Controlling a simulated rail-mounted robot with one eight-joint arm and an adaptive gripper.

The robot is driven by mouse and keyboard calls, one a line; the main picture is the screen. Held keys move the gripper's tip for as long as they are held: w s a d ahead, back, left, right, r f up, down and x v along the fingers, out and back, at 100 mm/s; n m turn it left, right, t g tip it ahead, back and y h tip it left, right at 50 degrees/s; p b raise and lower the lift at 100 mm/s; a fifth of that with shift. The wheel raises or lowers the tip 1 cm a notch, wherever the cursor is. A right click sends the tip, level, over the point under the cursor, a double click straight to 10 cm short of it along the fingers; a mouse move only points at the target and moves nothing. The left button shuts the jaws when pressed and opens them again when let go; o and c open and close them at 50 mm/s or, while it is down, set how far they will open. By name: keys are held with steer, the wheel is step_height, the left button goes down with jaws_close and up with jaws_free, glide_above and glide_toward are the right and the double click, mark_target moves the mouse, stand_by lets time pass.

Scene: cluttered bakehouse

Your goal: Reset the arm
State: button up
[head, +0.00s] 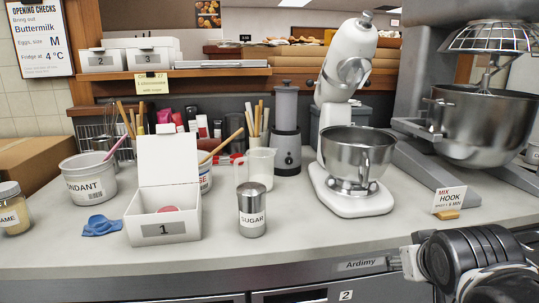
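Part of my own arm shows at the lower right of the head view, in front of the counter's front edge. I see a dark rounded joint and pale link parts there. My gripper's fingertips cannot be made out in this view, so I cannot see whether anything is held.
The counter (295,236) is crowded. An open white box (160,226) marked 1, a blue cloth (101,226), a sugar shaker (251,212) and a clear jug (261,168) stand left of a white stand mixer (345,75). A MIX HOOK card (449,198) stands near my arm. The front middle is clear.

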steer(key=s+a+f+g+y, duration=0.25)
steer(key=s+a+f, duration=0.25)
steer(key=s+a, duration=0.3)
step_height(320, 180, up, 12)
steer(key=p, duration=1.2)
steer(key=shift+w+d+n+t, duration=0.3)
steer(key=shift+w+d+t, duration=0.05)
